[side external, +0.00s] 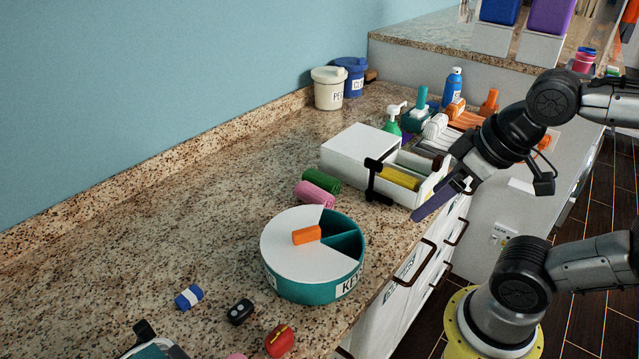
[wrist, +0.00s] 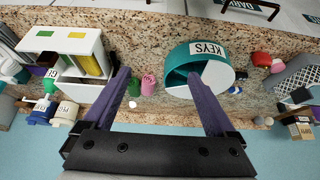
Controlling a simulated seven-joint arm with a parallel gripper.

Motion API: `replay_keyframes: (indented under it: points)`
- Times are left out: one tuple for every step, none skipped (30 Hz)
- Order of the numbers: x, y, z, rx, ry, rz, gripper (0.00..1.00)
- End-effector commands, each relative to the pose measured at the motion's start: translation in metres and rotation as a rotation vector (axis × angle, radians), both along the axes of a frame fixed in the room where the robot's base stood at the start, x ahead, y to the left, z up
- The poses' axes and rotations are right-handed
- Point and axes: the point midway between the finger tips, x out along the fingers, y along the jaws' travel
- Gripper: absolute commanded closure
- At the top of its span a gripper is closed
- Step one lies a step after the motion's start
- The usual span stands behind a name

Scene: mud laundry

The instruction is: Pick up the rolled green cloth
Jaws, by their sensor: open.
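The rolled green cloth (side external: 322,181) lies on the granite counter, beside a rolled pink cloth (side external: 316,195). In the wrist view the green roll (wrist: 134,87) shows just right of the left fingertip, with the pink roll (wrist: 149,86) to its right. My gripper (wrist: 158,75) is open and empty, its two purple fingers spread wide. In the side view, a purple finger (side external: 434,203) is near the counter's front edge, to the right of the rolls and apart from them. The other finger is not clearly visible there.
A white box (side external: 360,152) with a yellow item inside stands between the rolls and my arm. A round teal KEYS container (side external: 315,285) with an orange block (side external: 306,235) on top is in front of the rolls. Bottles and brushes stand behind. The counter left of the rolls is clear.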

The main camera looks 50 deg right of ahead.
Motion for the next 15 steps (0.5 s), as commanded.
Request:
replay_keyframes:
  points:
    - [0.0000,0.0000,0.0000,0.000,0.000,0.000,0.01]
    - [0.0000,0.0000,0.0000,0.000,0.000,0.000,0.01]
    - [0.0000,0.0000,0.0000,0.000,0.000,0.000,0.01]
    - [0.0000,0.0000,0.0000,0.000,0.000,0.000,0.01]
    - [0.0000,0.0000,0.0000,0.000,0.000,0.000,0.01]
    - [0.0000,0.0000,0.0000,0.000,0.000,0.000,0.01]
    - [0.0000,0.0000,0.0000,0.000,0.000,0.000,0.01]
    - [0.0000,0.0000,0.0000,-0.001,0.000,0.002,0.01]
    - [0.0000,0.0000,0.0001,-0.005,0.000,0.009,0.01]
    - [0.0000,0.0000,0.0001,-0.010,0.000,0.019,0.01]
    - [0.0000,0.0000,0.0001,-0.019,-0.001,0.035,0.01]
    - [0.0002,0.0000,0.0002,-0.037,-0.001,0.069,0.01]
    - [0.0005,0.0000,0.0004,-0.054,-0.003,0.101,0.01]
    - [0.0007,-0.0001,0.0005,-0.077,-0.004,0.141,0.01]
    - [0.0016,-0.0004,0.0013,-0.114,-0.008,0.206,0.01]
